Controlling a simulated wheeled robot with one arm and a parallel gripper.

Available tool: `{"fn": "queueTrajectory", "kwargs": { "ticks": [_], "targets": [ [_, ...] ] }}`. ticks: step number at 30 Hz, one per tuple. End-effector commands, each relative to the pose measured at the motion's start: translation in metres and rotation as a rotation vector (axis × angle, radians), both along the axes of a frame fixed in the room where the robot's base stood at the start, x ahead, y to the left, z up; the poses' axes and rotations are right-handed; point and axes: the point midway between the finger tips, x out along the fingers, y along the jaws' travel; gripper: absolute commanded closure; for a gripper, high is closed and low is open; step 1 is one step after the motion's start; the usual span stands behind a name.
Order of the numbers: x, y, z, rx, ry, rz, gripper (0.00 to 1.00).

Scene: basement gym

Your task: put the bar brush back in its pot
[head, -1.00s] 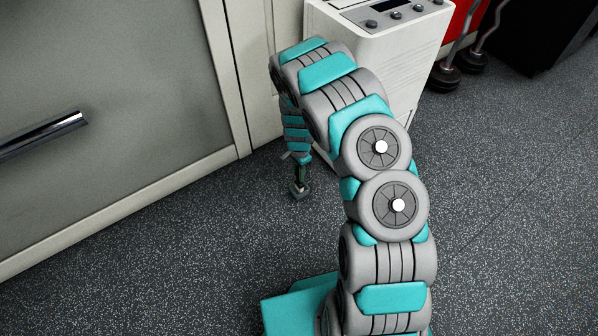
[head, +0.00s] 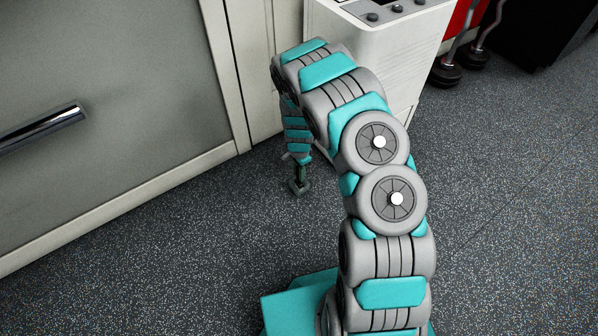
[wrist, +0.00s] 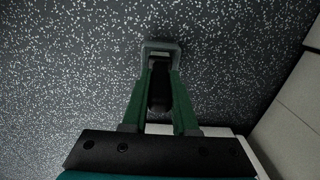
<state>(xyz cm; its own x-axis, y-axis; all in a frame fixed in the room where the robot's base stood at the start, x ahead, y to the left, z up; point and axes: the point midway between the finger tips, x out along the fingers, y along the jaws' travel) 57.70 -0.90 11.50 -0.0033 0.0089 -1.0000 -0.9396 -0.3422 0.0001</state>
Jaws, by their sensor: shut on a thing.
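My gripper (head: 299,187) points down close above the dark speckled floor, beside the cabinet base. In the wrist view my gripper (wrist: 160,62) has its two green fingers closed in around a dark, narrow thing, which I take to be the bar brush (wrist: 159,90). Only a short dark part of it shows between the fingers, and its full shape is hidden. In the head view it is too small to make out. No pot can be seen in either view.
A grey-fronted cabinet (head: 110,75) with a bar handle stands at left. A white unit with knobs (head: 410,45) stands behind my arm. Dark weights (head: 446,72) are on the floor at upper right. Open floor (head: 510,220) lies to the right.

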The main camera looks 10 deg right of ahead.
Motion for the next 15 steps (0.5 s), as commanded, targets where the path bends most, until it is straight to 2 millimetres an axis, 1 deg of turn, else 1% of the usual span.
{"fn": "queueTrajectory", "kwargs": {
  "ticks": [1,9,10,15],
  "targets": [
    [0.0000,-0.0001,-0.0007,0.000,0.000,0.000,0.71],
    [-0.0001,-0.0001,-0.0003,0.000,0.000,0.000,0.41],
    [-0.0001,-0.0001,-0.0003,0.000,0.000,0.000,0.38],
    [0.0000,-0.0001,-0.0003,0.000,0.000,0.000,0.38]
  ]
}}
